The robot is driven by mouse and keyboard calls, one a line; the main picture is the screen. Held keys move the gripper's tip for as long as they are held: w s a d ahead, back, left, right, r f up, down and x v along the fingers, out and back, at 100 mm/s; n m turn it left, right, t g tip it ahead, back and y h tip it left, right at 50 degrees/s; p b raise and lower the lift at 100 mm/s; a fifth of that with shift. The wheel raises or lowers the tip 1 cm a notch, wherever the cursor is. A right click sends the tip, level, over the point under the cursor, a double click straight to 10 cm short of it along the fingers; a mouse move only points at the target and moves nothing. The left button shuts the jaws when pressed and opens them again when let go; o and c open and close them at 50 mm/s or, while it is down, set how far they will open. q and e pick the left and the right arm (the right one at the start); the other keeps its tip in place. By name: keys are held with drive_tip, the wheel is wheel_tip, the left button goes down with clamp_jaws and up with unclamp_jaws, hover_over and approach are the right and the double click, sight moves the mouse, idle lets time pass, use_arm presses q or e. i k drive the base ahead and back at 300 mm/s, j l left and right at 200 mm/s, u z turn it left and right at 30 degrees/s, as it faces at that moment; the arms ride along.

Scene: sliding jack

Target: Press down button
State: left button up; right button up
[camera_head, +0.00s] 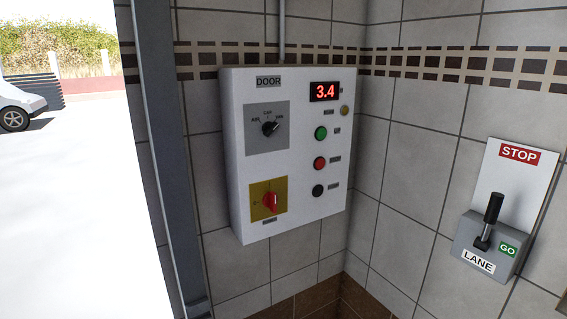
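A white control box (240,170) marked DOOR hangs on the tiled wall, with a red display (325,91) reading 3.4. Below the display, a small yellowish lamp or button (345,110) sits at the right. A green button (320,133), a red button (320,163) and a black button (318,191) stand in a column under it. Their small labels are too blurred to read, so I cannot tell which is marked down. Neither of my grippers is in view, and nothing covers the buttons.
The box also carries a black selector knob (270,128) and a red rotary switch (270,201) on a yellow plate. A LANE lever box (490,245) with a black lever (488,222) is on the right wall. A grey post (170,150) stands left, beside a bright opening.

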sight(318, 190)
drive_tip(key=i, duration=1.25)
